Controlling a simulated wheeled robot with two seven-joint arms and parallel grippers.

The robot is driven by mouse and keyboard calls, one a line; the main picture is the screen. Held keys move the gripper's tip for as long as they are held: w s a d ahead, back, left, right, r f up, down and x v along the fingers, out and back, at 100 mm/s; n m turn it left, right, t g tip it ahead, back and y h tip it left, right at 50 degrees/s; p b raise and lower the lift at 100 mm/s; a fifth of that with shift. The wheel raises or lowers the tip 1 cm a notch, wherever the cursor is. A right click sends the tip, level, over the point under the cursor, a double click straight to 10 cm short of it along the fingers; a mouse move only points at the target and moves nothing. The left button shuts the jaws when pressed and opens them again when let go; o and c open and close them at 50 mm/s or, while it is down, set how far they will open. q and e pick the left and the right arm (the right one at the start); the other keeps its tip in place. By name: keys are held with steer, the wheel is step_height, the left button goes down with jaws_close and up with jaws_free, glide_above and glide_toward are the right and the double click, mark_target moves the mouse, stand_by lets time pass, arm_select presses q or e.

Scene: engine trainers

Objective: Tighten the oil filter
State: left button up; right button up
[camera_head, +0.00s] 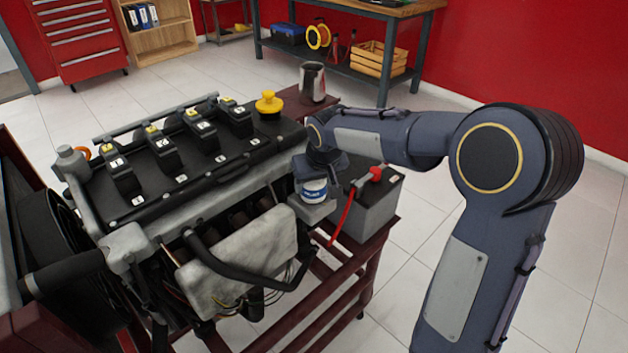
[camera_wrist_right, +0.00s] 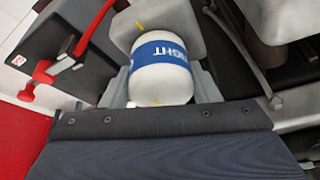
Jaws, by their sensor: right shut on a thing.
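The oil filter (camera_head: 314,190) is a white can with a blue band, at the right side of the engine (camera_head: 190,180) in the head view. It also shows in the right wrist view (camera_wrist_right: 160,66), with yellow marks and part of a word on its band. It sits against a grey mount (camera_wrist_right: 158,20). My right gripper (camera_head: 316,176) is at the filter and shut on it; its fingers are largely hidden in the head view. My left gripper is not in view.
A grey battery (camera_head: 366,212) with a red clamp and red cable (camera_head: 345,215) stands close to the right of the filter. A metal jug (camera_head: 312,82) stands behind. A dark red stand frame (camera_head: 350,285) lies below. Open tiled floor is at the right.

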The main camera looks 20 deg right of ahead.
steer(key=shift+m, duration=0.5)
steer(key=o, duration=1)
steer(key=p+v, duration=0.1)
steer(key=v, duration=0.7)
steer(key=shift+a, duration=0.15)
steer(key=shift+f, duration=0.1)
steer(key=s+a+r+y+p, duration=0.1)
steer(key=s+p, duration=0.3)
steer(key=s, duration=0.4)
steer(key=s+a+r+y+p, duration=0.1)
steer(key=s+r+p, duration=0.3)
steer(key=s, duration=0.5)
steer(key=s+a+r+t+y+p, duration=0.1)
steer(key=s+p, duration=0.3)
steer(key=s, duration=0.5)
steer(key=shift+s+a+r+y, duration=0.2)
steer(key=shift+a+r+y, duration=0.3)
steer(key=shift+a+r, duration=0.25)
